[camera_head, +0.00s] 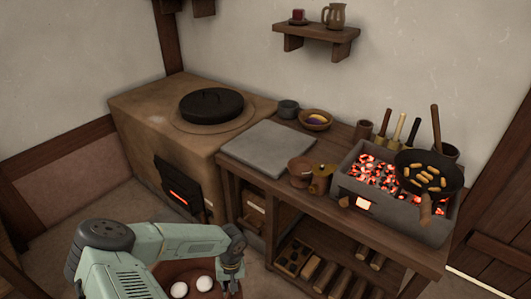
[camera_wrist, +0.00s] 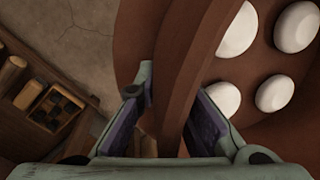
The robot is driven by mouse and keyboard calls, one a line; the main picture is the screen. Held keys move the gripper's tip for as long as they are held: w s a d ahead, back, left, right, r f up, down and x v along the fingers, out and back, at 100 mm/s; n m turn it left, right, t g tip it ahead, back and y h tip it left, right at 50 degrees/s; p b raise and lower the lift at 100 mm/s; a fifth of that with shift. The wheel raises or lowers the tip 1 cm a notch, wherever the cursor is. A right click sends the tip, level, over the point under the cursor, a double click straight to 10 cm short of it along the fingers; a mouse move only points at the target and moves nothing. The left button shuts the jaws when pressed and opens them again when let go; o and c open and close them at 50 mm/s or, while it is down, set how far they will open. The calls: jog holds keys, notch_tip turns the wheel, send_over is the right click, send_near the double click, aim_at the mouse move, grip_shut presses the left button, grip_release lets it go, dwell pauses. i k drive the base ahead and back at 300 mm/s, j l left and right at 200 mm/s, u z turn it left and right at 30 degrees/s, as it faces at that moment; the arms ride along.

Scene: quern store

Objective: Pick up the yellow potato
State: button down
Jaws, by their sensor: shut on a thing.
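A small yellow thing (camera_head: 318,117), perhaps the yellow potato, lies in a brown bowl (camera_head: 304,121) at the back of the wooden counter, beside something purple. My gripper (camera_head: 232,284) is low in front of the counter, far from that bowl. In the wrist view, my gripper (camera_wrist: 165,100) is shut on the brown handle (camera_wrist: 192,55) of a basket, which runs between its fingers. The brown basket (camera_head: 188,268) holds several white eggs (camera_wrist: 275,93). The yellow potato does not show in the wrist view.
A pan (camera_head: 440,187) with yellow pieces sits over glowing coals in a brazier (camera_head: 350,210) at the counter's right. A grey slab (camera_head: 265,147) lies bare on the left. A clay stove (camera_head: 150,110) with a black lidded pot (camera_head: 212,104) stands further left.

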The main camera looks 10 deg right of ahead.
aim_at(323, 118)
jog(key=i+j+z, duration=0.15)
jog(key=z, duration=0.15)
jog(key=i+j+z, duration=0.1)
jog(key=j+z, duration=0.2)
jog(key=j, duration=0.15)
jog(key=i+j+z, duration=0.1)
jog(key=j+z, duration=0.25)
